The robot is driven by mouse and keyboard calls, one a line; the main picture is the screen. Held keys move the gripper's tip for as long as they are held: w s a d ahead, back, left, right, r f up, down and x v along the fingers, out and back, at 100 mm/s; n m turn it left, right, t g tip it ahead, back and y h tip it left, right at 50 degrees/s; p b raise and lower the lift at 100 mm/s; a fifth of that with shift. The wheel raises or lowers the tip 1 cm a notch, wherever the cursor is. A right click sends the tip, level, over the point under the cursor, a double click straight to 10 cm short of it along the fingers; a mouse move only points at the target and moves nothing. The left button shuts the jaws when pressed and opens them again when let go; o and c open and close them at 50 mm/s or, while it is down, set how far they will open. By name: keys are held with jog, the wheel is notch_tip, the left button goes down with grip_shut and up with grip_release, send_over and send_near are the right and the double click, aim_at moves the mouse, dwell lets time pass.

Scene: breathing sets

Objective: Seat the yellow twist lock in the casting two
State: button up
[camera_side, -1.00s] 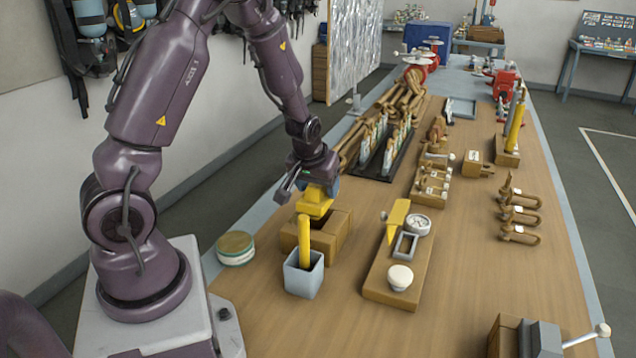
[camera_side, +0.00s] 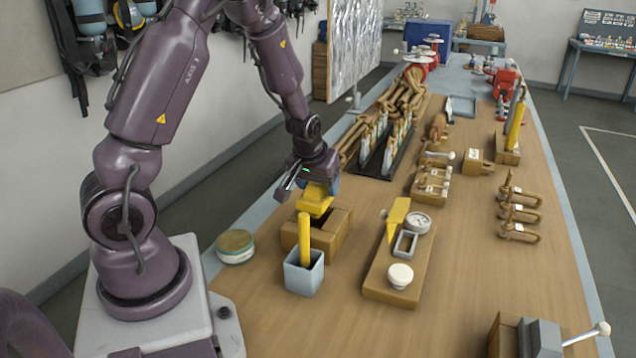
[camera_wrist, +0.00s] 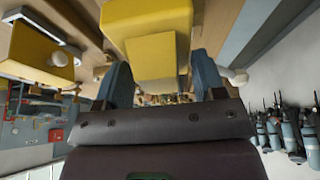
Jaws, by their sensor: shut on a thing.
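The yellow twist lock (camera_side: 315,204) is held in my gripper (camera_side: 322,188), whose blue-grey fingers close on its sides. It is just over the brown, wood-coloured block (camera_side: 333,243) with an opening in its top, which I take for the casting. The side view does not show clearly whether the lock's lower end is inside the opening or just above it. In the wrist view the yellow twist lock (camera_wrist: 155,48) fills the space between the two fingers of my gripper (camera_wrist: 162,76). No marking that names casting two is readable.
A grey cup (camera_side: 304,274) with an upright yellow rod stands close in front of the block. A round tin (camera_side: 236,247) is to its left. A wooden board (camera_side: 392,287) with a gauge and a white knob lies to the right.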

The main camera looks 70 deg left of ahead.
jog(key=shift+f, duration=1.95)
jog(key=o, duration=1.4)
jog(key=shift+f, duration=0.1)
jog(key=v, duration=1.1)
jog(key=shift+d+r, duration=0.1)
jog(key=shift+r, duration=0.15)
jog(key=shift+s+d+r, duration=0.15)
jog(key=shift+s+r, duration=0.1)
jog(key=shift+r, duration=0.4)
